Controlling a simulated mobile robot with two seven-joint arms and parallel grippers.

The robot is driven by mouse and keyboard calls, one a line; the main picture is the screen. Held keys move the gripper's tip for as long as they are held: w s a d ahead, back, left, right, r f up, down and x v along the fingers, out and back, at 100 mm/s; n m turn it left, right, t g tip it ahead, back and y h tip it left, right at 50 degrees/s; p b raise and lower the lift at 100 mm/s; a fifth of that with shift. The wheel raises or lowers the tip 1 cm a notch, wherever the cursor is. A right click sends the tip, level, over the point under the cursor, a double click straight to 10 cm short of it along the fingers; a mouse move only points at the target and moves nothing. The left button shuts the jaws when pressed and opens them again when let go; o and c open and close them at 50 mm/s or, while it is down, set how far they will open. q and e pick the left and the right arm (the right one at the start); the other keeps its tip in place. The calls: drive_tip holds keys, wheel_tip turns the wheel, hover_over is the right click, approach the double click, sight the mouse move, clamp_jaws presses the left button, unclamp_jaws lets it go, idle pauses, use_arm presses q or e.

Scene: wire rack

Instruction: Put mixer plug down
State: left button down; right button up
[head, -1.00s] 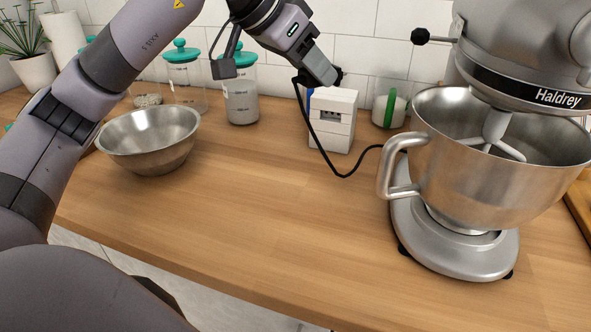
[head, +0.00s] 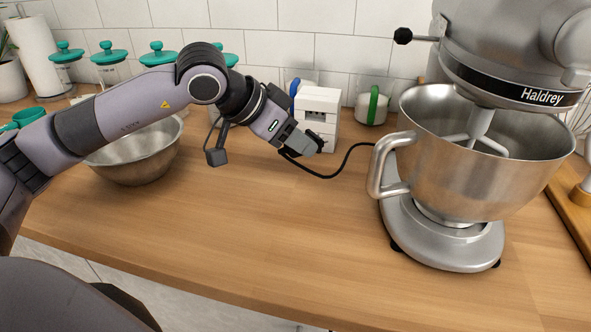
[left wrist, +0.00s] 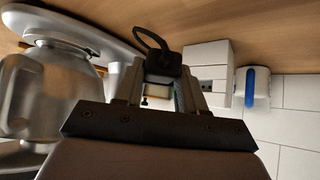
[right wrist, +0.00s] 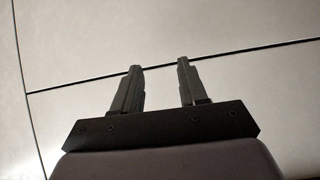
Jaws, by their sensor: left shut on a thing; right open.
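My left gripper (head: 306,148) is shut on the black mixer plug, in front of the white socket block, above the counter. In the left wrist view the plug (left wrist: 163,65) sits between the fingertips, with its cord looping off it. The black cord (head: 335,173) runs right to the silver stand mixer (head: 445,235). In the head view the plug is mostly hidden by the gripper. My right gripper (right wrist: 158,72) is open and empty in the right wrist view, over pale panels; it is not in the head view.
The white socket block (head: 322,108) stands just behind the gripper. A metal bowl (head: 140,155) is at the left, partly behind my arm. The wooden counter (head: 270,230) is clear in front.

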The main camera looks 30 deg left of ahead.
use_arm(q)
wheel_tip(320, 180, down, 6)
drive_tip(key=shift+f, duration=0.2)
idle(0.3)
drive_tip(key=shift+f+b, duration=0.6)
drive_tip(key=shift+b, duration=0.3)
drive_tip(key=c, duration=0.7)
unclamp_jaws()
drive_tip(key=shift+r, duration=0.1)
drive_tip(key=shift+o, duration=0.2)
